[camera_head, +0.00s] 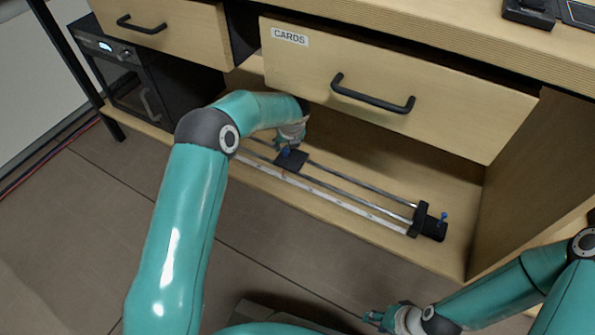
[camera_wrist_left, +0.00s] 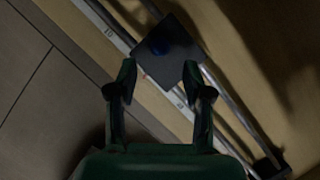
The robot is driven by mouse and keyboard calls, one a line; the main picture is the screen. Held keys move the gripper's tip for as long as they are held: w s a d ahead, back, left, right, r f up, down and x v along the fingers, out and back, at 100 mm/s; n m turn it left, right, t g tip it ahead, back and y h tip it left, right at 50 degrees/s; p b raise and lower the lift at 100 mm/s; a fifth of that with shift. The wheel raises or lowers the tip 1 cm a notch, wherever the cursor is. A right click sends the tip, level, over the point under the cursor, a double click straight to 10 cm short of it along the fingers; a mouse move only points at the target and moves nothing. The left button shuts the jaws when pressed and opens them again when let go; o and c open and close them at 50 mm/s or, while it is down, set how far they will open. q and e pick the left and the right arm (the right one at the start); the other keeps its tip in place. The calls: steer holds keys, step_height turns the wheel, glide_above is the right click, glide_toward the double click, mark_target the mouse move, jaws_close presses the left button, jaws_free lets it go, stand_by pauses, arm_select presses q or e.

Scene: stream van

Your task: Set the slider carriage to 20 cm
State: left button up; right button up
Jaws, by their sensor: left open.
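The slider carriage (camera_head: 297,163) is a black plate with a blue knob (camera_head: 285,151), sitting on two metal rails (camera_head: 360,185) toward their left part. A white scale strip (camera_head: 330,199) runs along the rails' front; its numbers are too small to read surely. My left gripper (camera_head: 291,140) is at the carriage, its fingers partly hidden by the wrist. In the left wrist view its fingers (camera_wrist_left: 164,86) are open and apart, with the carriage (camera_wrist_left: 185,72) just beyond the tips and nothing between them. My right gripper (camera_head: 372,318) is low at the bottom, away from the slider; its opening is unclear.
The slider lies on a wooden shelf (camera_head: 440,256), with a black end block (camera_head: 434,229) and a second blue knob (camera_head: 444,216) at its right. The CARDS drawer (camera_head: 390,70) overhangs the shelf. A black appliance (camera_head: 120,75) stands at left. The shelf behind the rails is clear.

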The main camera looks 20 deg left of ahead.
arm_select(q)
steer(key=s+d, duration=0.7)
steer(key=s, duration=0.2)
steer(key=shift+s+f, duration=0.25)
steer(key=shift+a, duration=0.1)
